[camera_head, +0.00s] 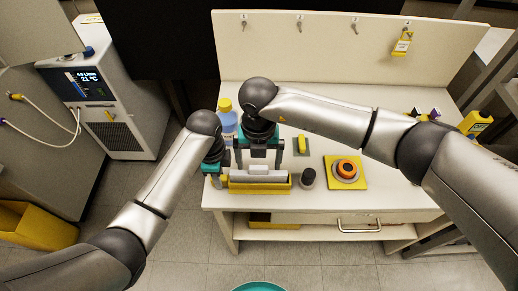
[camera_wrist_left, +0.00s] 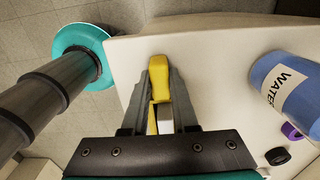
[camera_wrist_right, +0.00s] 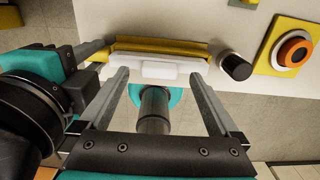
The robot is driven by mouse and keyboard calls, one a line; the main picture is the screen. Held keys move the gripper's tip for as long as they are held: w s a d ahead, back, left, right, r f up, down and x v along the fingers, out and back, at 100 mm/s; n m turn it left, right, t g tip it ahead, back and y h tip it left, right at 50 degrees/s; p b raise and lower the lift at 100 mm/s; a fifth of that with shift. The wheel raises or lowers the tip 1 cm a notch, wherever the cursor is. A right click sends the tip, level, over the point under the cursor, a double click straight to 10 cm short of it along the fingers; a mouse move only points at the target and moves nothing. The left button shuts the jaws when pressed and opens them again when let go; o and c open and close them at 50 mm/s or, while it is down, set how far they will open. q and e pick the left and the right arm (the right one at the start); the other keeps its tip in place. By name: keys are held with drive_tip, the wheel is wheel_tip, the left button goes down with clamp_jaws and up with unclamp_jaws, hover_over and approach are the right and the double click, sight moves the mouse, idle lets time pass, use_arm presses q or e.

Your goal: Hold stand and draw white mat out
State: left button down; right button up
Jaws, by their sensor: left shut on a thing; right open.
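A yellow stand (camera_head: 258,187) sits at the front left edge of the bench, with pale white mats (camera_head: 262,172) standing in it. My left gripper (camera_head: 218,174) is at the stand's left end. In the left wrist view its fingers are shut on the yellow stand (camera_wrist_left: 159,78), and a bit of white (camera_wrist_left: 165,118) shows nearer the palm. My right gripper (camera_head: 261,162) is open above the stand, pointing down. In the right wrist view its fingers are apart on either side of the white mat (camera_wrist_right: 146,71), with the stand's yellow wall (camera_wrist_right: 160,45) behind. I cannot tell whether they touch it.
A blue water bottle (camera_wrist_left: 290,88) stands behind the stand. A small yellow block (camera_head: 302,143) sits further back. The right front of the bench is clear.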

drive_tip(key=shift+f, duration=0.65)
clamp_jaws()
idle(0.9)
